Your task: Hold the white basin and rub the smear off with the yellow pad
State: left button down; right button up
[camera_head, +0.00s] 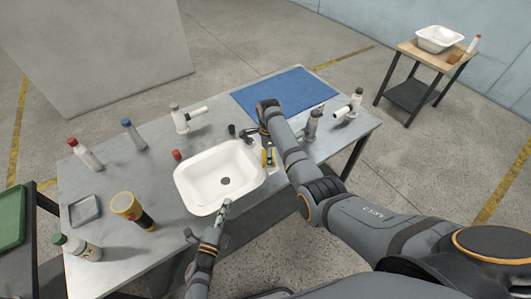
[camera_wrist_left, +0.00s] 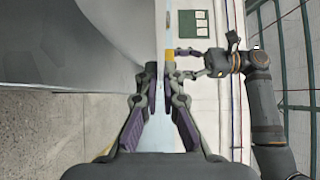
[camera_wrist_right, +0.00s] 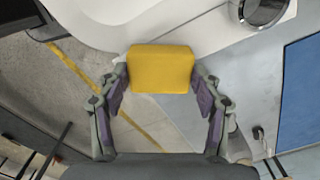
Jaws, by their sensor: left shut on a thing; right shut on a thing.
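The white basin (camera_head: 197,178) sits on the grey table, its dark drain hole showing; no smear can be made out. My left gripper (camera_head: 224,209) is shut on the basin's near rim; in the left wrist view its fingertips (camera_wrist_left: 159,78) close on the edge. My right gripper (camera_head: 268,146) is beside the basin's right end, shut on the yellow pad (camera_wrist_right: 160,70). The right wrist view shows the pad between both fingers, close to the basin's white rim (camera_wrist_right: 130,18). In the left wrist view the pad (camera_wrist_left: 170,56) shows partly beyond the fingertips.
A blue mat (camera_head: 285,90) lies at the table's back right. A side table (camera_head: 428,58) holds another white basin (camera_head: 440,38).

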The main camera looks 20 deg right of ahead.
jog(key=shift+s+d+f, duration=0.1)
jog(key=shift+s, duration=0.1)
jog(key=shift+s+a, duration=0.3)
jog(key=shift+a, duration=0.6)
jog(key=shift+s+a, duration=0.25)
jog(key=shift+a, duration=0.65)
jog(key=shift+w+d, duration=0.3)
jog(key=shift+d, duration=0.65)
jog(key=shift+w+d, duration=0.3)
jog(key=shift+d, duration=0.6)
jog(key=shift+a+r, duration=0.1)
jog(key=shift+r, duration=2.95)
